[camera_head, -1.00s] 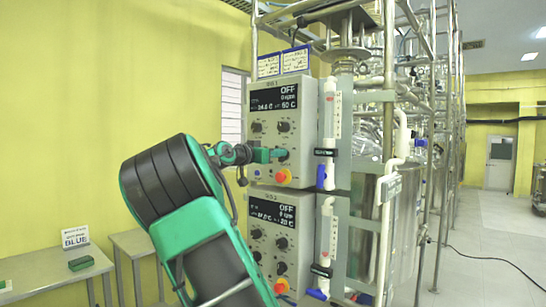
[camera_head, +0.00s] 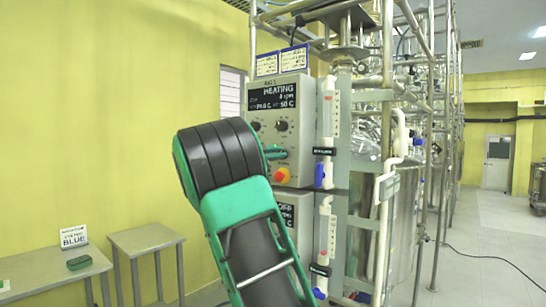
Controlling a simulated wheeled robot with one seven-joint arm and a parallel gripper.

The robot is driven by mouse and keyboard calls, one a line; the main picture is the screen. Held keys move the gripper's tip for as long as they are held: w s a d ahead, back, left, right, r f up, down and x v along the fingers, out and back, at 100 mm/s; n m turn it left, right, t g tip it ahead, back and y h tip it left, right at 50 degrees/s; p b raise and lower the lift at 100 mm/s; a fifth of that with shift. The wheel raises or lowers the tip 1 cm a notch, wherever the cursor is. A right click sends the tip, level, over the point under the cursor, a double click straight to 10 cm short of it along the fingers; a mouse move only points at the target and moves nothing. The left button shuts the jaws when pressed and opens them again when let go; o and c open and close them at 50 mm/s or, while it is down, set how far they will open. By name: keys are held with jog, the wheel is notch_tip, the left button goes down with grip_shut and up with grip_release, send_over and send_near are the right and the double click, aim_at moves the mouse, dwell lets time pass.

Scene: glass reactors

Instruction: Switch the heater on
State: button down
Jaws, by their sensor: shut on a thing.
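The upper control box (camera_head: 305,148) is a pale panel on the reactor frame. Its dark display (camera_head: 272,96) reads HEATING, with a set value of about 50 C. Two dark knobs sit below the display, the right one (camera_head: 281,126) clear to see. A red-orange button with a yellow collar (camera_head: 282,175) is at the lower right. My gripper (camera_head: 277,153) is mostly hidden behind my green and black arm; its green tip reaches the lower right heater knob, just above that button. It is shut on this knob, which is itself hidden.
A second control box (camera_head: 288,213) below, display reading OFF, is largely covered by my arm. Glass tubes with blue valves (camera_head: 319,175) and metal pipes stand close on the right. Low grey tables (camera_head: 146,240) are at left. The floor at right is clear except for a cable.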

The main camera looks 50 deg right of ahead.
jog(key=shift+w+a+f+m, duration=0.1)
jog(key=shift+m, duration=0.7)
jog(key=c, duration=1.7)
grip_release()
jog(key=shift+c, duration=0.2)
jog(key=shift+a, duration=0.1)
jog(key=a, duration=1)
jog(key=shift+s+a, duration=0.25)
jog(key=shift+s, duration=0.15)
jog(key=shift+f, duration=0.1)
